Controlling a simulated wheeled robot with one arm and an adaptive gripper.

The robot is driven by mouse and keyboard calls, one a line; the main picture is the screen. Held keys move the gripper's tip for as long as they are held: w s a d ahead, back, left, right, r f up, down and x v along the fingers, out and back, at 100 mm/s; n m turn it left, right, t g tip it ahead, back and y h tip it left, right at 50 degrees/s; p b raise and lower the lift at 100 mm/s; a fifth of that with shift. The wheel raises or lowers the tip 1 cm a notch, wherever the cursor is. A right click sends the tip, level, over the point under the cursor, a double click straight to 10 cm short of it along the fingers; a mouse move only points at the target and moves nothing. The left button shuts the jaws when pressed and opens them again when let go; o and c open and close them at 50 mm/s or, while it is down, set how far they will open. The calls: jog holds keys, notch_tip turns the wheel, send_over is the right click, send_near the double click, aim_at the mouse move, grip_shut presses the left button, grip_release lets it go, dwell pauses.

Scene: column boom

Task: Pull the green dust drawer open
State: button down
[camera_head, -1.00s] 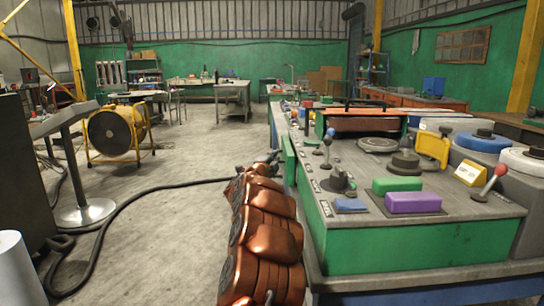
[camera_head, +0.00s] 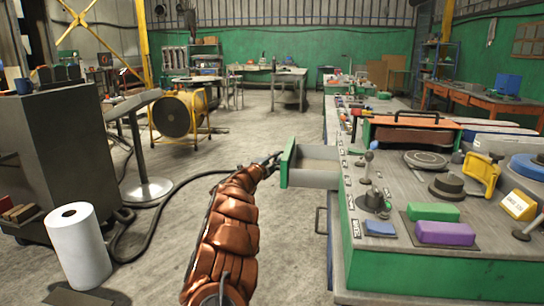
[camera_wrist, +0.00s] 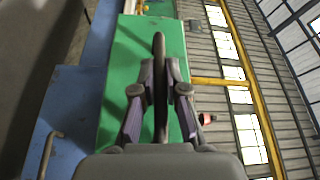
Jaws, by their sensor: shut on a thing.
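The green dust drawer (camera_head: 288,162) stands out from the left side of the grey console, with its pale inside showing in the head view. Its green front fills the middle of the wrist view (camera_wrist: 117,75). A dark upright handle (camera_wrist: 160,88) stands on that front. My gripper (camera_wrist: 160,75) is shut on the handle, one finger on each side of it. In the head view my gripper (camera_head: 272,163) is small and dark at the drawer front, at the end of my copper-coloured arm. The exact finger contact is partly hidden there.
The console top (camera_head: 400,190) carries levers, coloured blocks and round knobs. A white paper roll (camera_head: 77,246), a dark cabinet (camera_head: 65,150) and a yellow drum fan (camera_head: 176,114) stand to the left. A black cable crosses the floor.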

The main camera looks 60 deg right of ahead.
jog(key=shift+w+a, duration=0.1)
jog(key=shift+w, duration=0.15)
jog(key=c, duration=1.2)
grip_release()
jog(key=shift+a, duration=0.15)
jog(key=a, duration=1.1)
jog(key=shift+w+a+f, duration=0.15)
jog(key=shift+a+f, duration=0.2)
jog(key=shift+f, duration=0.1)
